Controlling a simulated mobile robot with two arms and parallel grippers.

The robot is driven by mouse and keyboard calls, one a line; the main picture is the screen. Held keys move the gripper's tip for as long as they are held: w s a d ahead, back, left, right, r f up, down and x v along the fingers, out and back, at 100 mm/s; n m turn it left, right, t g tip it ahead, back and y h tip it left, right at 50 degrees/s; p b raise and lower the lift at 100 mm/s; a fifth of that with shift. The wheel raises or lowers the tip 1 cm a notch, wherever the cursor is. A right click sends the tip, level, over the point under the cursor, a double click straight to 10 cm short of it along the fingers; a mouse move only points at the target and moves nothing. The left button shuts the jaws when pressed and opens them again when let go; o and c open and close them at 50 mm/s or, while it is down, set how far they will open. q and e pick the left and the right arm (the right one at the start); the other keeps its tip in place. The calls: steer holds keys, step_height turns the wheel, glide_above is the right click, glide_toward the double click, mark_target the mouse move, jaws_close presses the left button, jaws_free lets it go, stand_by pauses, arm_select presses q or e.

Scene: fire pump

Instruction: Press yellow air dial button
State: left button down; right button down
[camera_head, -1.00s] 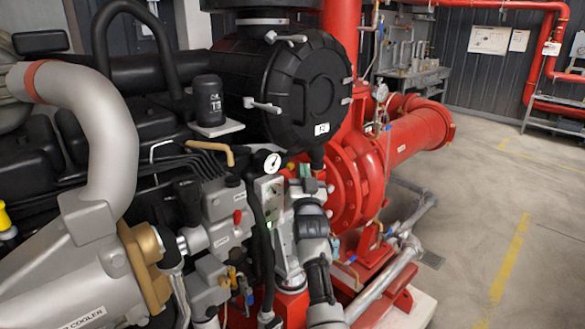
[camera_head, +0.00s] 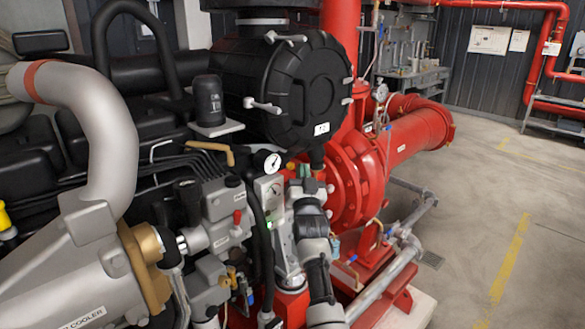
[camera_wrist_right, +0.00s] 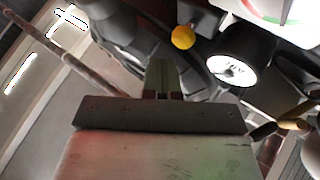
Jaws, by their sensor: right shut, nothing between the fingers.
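The yellow button (camera_wrist_right: 183,38) is a small round knob, seen in the right wrist view near the top middle. A black-rimmed dial with a white face (camera_wrist_right: 231,70) is just right of it. My right gripper (camera_wrist_right: 163,78) is shut and empty, its tips a little below and left of the button in the picture; I see no contact. In the head view my right gripper (camera_head: 304,171) is by the engine's front, right of a black-rimmed gauge (camera_head: 272,162). My left gripper is not in view.
A large black round housing (camera_head: 305,85) is above my right gripper. A red pump flange (camera_head: 355,185) is close on its right. A grey instrument panel (camera_head: 268,193) and hoses are on its left. The floor (camera_head: 480,220) at right is open.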

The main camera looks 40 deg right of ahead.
steer(key=shift+w, duration=0.1)
steer(key=shift+w, duration=0.35)
steer(key=shift+w+a+b, duration=0.1)
steer(key=shift+w+b, duration=0.5)
stand_by(1.0)
steer(key=shift+s+p, duration=0.7)
steer(key=shift+s, duration=0.35)
